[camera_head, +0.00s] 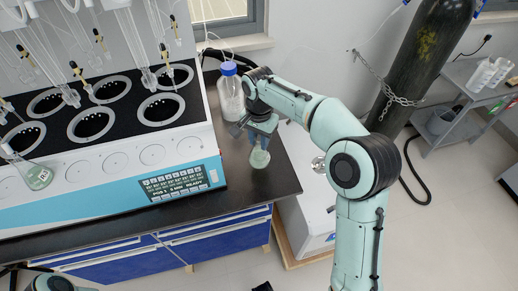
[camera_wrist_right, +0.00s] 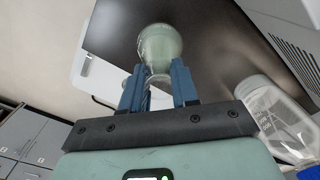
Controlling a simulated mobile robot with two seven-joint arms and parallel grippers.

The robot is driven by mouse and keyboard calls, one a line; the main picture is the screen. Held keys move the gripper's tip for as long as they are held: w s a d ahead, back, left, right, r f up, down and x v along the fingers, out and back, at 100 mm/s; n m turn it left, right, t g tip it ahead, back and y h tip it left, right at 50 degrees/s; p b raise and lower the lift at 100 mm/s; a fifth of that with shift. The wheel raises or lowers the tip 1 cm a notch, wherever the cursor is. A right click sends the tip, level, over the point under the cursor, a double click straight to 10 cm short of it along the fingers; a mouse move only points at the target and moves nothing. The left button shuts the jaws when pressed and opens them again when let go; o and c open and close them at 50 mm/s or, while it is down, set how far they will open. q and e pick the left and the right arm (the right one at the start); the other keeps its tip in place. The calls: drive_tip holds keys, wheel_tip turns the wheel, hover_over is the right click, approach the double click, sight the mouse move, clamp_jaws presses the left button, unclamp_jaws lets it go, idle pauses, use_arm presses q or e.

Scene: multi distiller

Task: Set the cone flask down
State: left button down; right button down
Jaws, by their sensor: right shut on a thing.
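The cone flask (camera_head: 260,159) holds pale green liquid and is over the dark bench top (camera_head: 272,187), right of the distiller. My right gripper (camera_head: 262,130) is shut on its neck. In the right wrist view the flask (camera_wrist_right: 160,46) extends beyond the blue fingers (camera_wrist_right: 159,88), which close around the neck. I cannot tell whether its base touches the bench. Part of my left arm shows at the bottom left of the head view, but its gripper is not visible.
The multi distiller (camera_head: 110,150) fills the left of the bench. A blue-capped bottle (camera_head: 230,92) stands close behind my right gripper and also shows in the wrist view (camera_wrist_right: 275,115). Another flask (camera_head: 36,175) with green liquid is at the far left. Bare bench lies in front of the held flask.

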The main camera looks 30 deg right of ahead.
sight(259, 149)
drive_tip(key=shift+f+b, duration=0.3)
drive_tip(key=shift+f, duration=1.85)
drive_tip(key=shift+f, duration=0.1)
drive_tip(key=c, duration=0.8)
unclamp_jaws()
drive_tip(key=shift+c, duration=0.2)
wheel_tip(259, 149, up, 12)
drive_tip(key=p, duration=0.2)
